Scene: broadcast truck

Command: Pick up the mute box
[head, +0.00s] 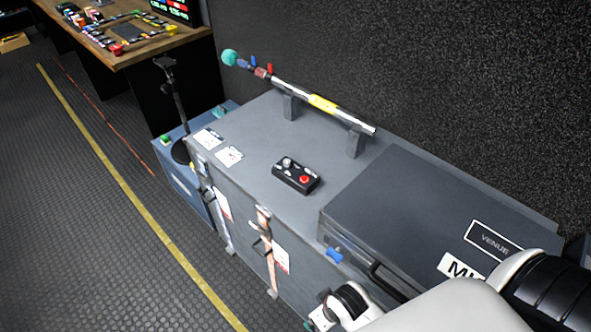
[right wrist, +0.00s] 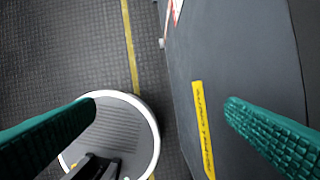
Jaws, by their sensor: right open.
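The mute box (head: 296,176) is a small black box with a red button and a silver knob. In the head view it lies on the bare top of a grey flight case (head: 248,138), left of a raised dark case. My right arm comes in from the lower right, with its wrist low by the front of the case; the fingers cannot be made out there. In the right wrist view my right gripper (right wrist: 160,105) has its two green fingers wide apart with nothing held. The mute box is not in that view. My left gripper is not in view.
A boom pole (head: 323,104) rests on two brackets behind the mute box. The raised dark case (head: 420,205) stands right of it. White cards (head: 229,156) lie at the left end. A desk (head: 150,45) with control panels is at upper left. The floor left is clear.

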